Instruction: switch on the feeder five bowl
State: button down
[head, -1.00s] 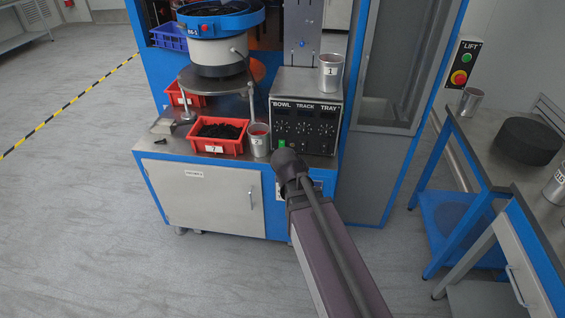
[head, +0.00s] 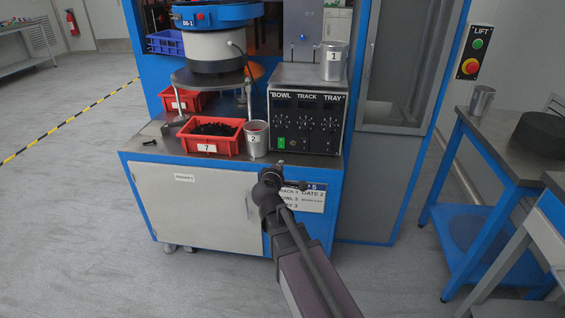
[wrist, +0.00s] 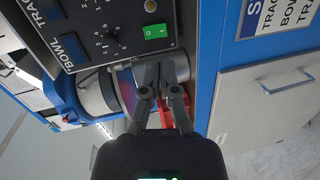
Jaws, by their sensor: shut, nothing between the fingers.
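The control box (head: 312,108), labelled BOWL, TRACK and TRAY, stands on the feeder cabinet. A green rocker switch (head: 281,143) is at its lower left. In the wrist view the switch (wrist: 155,31) sits near the top, with the BOWL dial (wrist: 111,39) to its left. The feeder bowl (head: 215,16) is blue-rimmed on a white drum. My gripper (head: 297,181) is in front of the cabinet, below the switch. In the wrist view my gripper's (wrist: 159,73) fingers are together and empty, apart from the switch in the picture. Whether the switch is pressed I cannot tell.
A metal cup numbered 2 (head: 256,139) stands left of the switch, beside a red bin (head: 208,144) of dark parts. Another cup numbered 1 (head: 333,60) stands on the box. A blue-framed table (head: 520,155) is at the right. Grey floor is open at the left.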

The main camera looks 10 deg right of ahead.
jog(key=shift+w+a+f+n+t+y+b, duration=0.3)
jog(key=shift+a+f+n+b, duration=0.1)
jog(key=shift+a+n, duration=0.1)
jog(key=shift+w+a+f+n+t+y+b, duration=0.2)
jog(key=shift+w+a+f+n+t+b, duration=0.1)
jog(key=shift+a+f+n+b, duration=0.15)
jog(key=shift+w+r, duration=0.1)
